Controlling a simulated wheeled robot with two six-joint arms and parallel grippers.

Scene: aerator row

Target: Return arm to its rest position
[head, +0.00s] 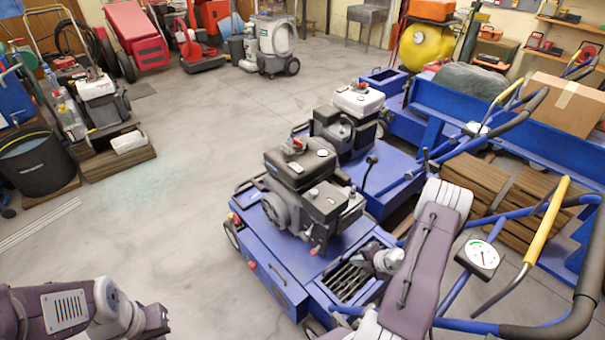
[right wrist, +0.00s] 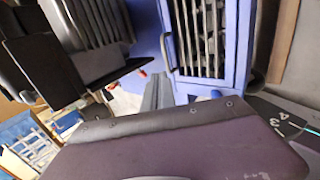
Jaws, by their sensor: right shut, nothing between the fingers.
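My right arm (head: 428,245) reaches in from the lower right over the nearest blue aerator (head: 280,275). Its right gripper (head: 372,256) is small and partly hidden, close over the slatted opening at the aerator's front right. In the right wrist view the right gripper's dark fingers (right wrist: 158,92) are together with nothing between them. They point toward the aerator's blue frame and slatted grille (right wrist: 205,35). I cannot tell whether they touch it. My left arm (head: 75,308) shows at the lower left corner, over bare floor. Its gripper is not visible.
A second blue aerator (head: 385,195) stands behind the first. A handlebar with yellow grips (head: 548,220) and a gauge (head: 480,255) are close to my right arm. A cardboard box (head: 565,103) and wooden slats (head: 520,215) are at right. The floor at left centre is clear.

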